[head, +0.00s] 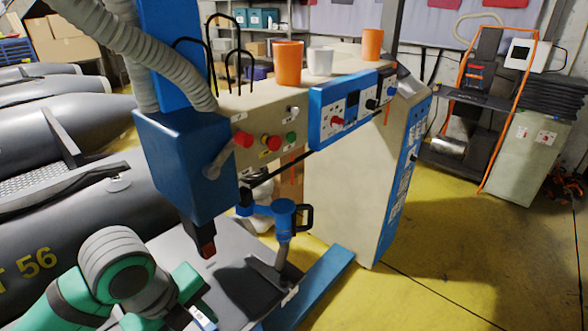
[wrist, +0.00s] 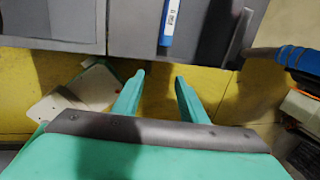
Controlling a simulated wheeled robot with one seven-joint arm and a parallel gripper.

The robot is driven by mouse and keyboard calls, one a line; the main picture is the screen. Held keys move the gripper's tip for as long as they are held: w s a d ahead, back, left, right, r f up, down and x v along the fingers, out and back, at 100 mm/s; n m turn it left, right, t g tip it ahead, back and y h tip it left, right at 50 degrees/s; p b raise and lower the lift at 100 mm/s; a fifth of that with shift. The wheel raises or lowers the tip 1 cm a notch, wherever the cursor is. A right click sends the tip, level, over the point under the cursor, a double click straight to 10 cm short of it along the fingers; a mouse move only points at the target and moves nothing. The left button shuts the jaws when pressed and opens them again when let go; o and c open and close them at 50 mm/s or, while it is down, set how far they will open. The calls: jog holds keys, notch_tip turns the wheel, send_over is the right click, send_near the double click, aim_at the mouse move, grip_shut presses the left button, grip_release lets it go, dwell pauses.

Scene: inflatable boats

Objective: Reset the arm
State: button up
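My arm (head: 125,270), with green and grey links, shows at the lower left of the head view, in front of the machine's grey work plate. My gripper (wrist: 158,83) shows in the wrist view with its two green fingers apart and nothing between them. Yellow floor lies behind the gap between the fingers. The fingers point towards the edge of a dark grey surface (wrist: 75,22) at the top of that view.
A machine with a blue head (head: 185,160) and a beige control cabinet (head: 345,200) stands close to my arm. Two orange cups and a white cup (head: 320,61) stand on it. Grey inflatable boats (head: 60,140) lie at left. Yellow floor (head: 430,265) is open at right.

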jog(key=w+d+r+n+t+h, duration=0.4)
jog(key=w+d+n+t, duration=0.4)
jog(key=d, duration=0.4)
jog(key=w+d+r+n+t+h, duration=0.4)
jog(key=w+d+n+t, duration=0.25)
jog(key=w+d, duration=0.4)
jog(key=s+f+n+t+y, duration=0.1)
jog(key=s+f+n+y, duration=0.4)
jog(key=s+f+n, duration=0.45)
jog(key=s+f+n+y, duration=0.4)
jog(key=s+f+y, duration=0.15)
jog(key=f, duration=0.65)
jog(key=s+a+f+m+g, duration=0.1)
jog(key=s+a+f, duration=0.1)
jog(key=s, duration=1)
jog(key=s+a+f+m+g, duration=0.1)
jog(key=s+f, duration=0.3)
jog(key=s, duration=0.8)
jog(key=shift+s+a+h, duration=0.2)
jog(key=shift+a+h, duration=0.15)
jog(key=shift+h, duration=0.1)
jog(key=shift+s+f, duration=0.1)
jog(key=shift+s, duration=0.05)
